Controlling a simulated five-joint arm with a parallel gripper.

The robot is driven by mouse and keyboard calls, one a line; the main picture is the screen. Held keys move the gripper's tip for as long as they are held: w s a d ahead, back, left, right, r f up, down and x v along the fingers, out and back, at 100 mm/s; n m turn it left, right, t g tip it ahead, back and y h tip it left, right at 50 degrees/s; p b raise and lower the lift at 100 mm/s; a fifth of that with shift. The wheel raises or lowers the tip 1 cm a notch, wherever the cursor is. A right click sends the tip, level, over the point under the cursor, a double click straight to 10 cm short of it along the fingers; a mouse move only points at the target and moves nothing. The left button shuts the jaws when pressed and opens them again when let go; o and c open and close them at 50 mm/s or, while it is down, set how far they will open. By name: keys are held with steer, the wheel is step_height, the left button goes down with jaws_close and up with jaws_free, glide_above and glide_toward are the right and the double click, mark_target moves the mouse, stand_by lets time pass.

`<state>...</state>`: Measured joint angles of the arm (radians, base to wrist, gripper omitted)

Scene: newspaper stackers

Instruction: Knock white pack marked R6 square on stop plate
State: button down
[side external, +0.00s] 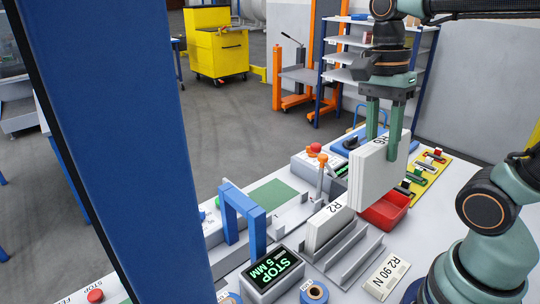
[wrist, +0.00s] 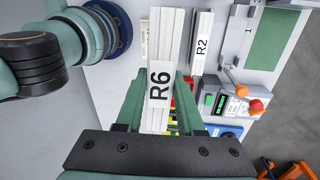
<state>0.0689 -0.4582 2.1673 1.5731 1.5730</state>
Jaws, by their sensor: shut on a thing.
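My gripper (side external: 384,142) is shut on the white pack marked R6 (side external: 370,182), one finger on each side. The pack hangs upright in the side view, above and to the right of a second white pack marked R2 (side external: 327,224). In the wrist view the R6 label (wrist: 160,85) faces me between the green fingers, and the R2 pack (wrist: 202,45) stands apart to the right. The R2 pack stands in a grey metal holder (side external: 350,252) with upright walls. I cannot tell which surface is the stop plate. The bottom of the R6 pack appears clear of the bench.
A red bin (side external: 388,212) sits behind the R6 pack. A label reading R2 90 N (side external: 386,274) lies in front. A blue post (side external: 110,130) blocks the left of the side view.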

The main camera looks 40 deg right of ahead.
stand_by(0.5)
step_height(320, 180, up, 5)
steer(key=shift+r, duration=0.1)
steer(key=w+r+n+t, duration=0.1)
steer(key=w+r+n, duration=0.3)
steer(key=w+n, duration=0.95)
steer(key=w+f+n, duration=0.4)
steer(key=w+n, duration=1.2)
steer(key=n, duration=0.7)
step_height(320, 180, down, 24)
steer(key=shift+w+f+t, duration=0.15)
steer(key=shift+f+t, duration=0.1)
steer(key=shift+t, duration=0.05)
steer(key=shift+a, duration=1.65)
stand_by(0.5)
